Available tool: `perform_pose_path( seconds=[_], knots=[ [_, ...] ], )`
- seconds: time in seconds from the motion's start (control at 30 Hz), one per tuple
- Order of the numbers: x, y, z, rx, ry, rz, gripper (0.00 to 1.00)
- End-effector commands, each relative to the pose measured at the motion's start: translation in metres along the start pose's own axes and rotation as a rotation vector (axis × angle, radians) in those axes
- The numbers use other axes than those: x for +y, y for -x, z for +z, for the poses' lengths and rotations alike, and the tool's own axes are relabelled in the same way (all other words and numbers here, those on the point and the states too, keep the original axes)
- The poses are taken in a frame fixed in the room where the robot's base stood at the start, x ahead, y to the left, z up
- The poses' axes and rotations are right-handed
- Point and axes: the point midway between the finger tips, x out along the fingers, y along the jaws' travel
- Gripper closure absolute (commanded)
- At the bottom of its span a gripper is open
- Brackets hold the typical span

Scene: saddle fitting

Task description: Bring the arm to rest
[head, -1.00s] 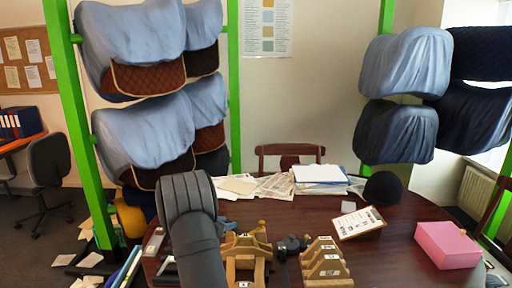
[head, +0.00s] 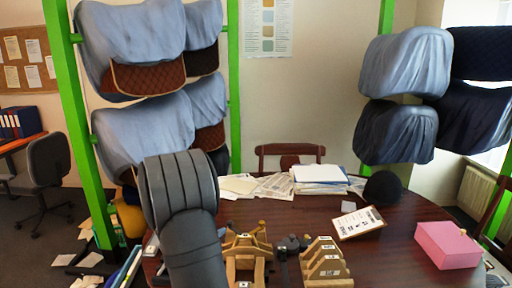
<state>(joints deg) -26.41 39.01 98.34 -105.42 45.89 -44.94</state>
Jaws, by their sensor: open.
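My arm shows in the head view as a thick dark grey ribbed link (head: 180,195), rising in front of the table at left of centre. My gripper is not in view, so its jaws cannot be seen. The link hides part of the table's left side. A wooden stand (head: 247,252) is close to the right of my arm. A small dark fitting (head: 292,244) sits beside it, and a slotted wooden rack (head: 324,264) is further right.
The dark table (head: 395,225) carries papers (head: 320,174), a clipboard (head: 360,223), a black helmet-like object (head: 383,187) and a pink box (head: 447,245). Green posts (head: 80,130) with covered saddles (head: 140,50) stand behind. The table is fairly clear at centre right.

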Motion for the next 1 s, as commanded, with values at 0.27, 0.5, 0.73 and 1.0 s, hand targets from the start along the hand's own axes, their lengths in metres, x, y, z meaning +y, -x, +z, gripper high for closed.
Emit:
perform_pose_path(
  seconds=[0.27,0.5,0.73,1.0],
  knots=[
    [0.001,0.058,0.000,-0.001,0.000,0.002,0.57],
    [-0.003,0.052,0.016,-0.049,-0.021,-0.079,0.57],
    [-0.007,0.036,0.030,-0.091,-0.038,-0.145,0.57],
    [-0.007,0.035,0.033,-0.097,-0.041,-0.156,0.57]
  ],
)
